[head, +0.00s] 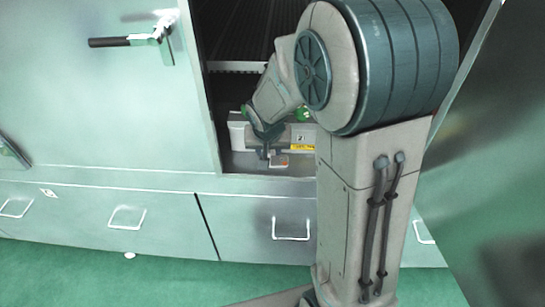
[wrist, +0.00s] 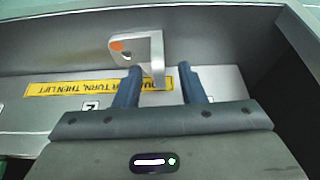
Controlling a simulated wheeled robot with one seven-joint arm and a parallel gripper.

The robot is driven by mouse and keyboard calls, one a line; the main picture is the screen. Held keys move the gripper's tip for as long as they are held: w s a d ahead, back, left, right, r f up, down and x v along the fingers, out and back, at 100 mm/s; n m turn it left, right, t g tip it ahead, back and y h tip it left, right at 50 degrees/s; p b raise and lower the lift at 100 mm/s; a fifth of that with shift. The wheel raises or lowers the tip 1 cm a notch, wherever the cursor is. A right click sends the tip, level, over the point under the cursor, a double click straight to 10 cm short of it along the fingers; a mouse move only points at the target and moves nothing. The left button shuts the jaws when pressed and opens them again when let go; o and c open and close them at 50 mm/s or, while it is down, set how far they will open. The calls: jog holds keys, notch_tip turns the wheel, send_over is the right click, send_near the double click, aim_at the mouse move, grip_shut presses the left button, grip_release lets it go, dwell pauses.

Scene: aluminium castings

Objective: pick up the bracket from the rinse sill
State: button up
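The bracket (wrist: 152,45) is a small pale metal angle piece with an orange spot on its left end. It lies on the grey rinse sill (wrist: 60,57) in the wrist view. In the head view the bracket (head: 279,163) is small, on the sill (head: 240,161) at the cabinet opening. My gripper (wrist: 160,72) is open, its two blue-grey fingers apart. The bracket's near right end reaches toward the gap between the fingertips, closer to the left one; I cannot tell whether they touch.
A yellow label strip (wrist: 98,88) with black lettering is on the pale surface below the bracket in the wrist view. The cabinet's dark opening (head: 250,35) is behind my arm. A closed panel with a dark handle (head: 110,42) is at left, and drawers (head: 126,217) run below.

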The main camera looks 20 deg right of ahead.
jog(key=shift+w+f, duration=0.25)
jog(key=shift+f, duration=0.3)
grip_shut()
jog(key=shift+r, duration=0.15)
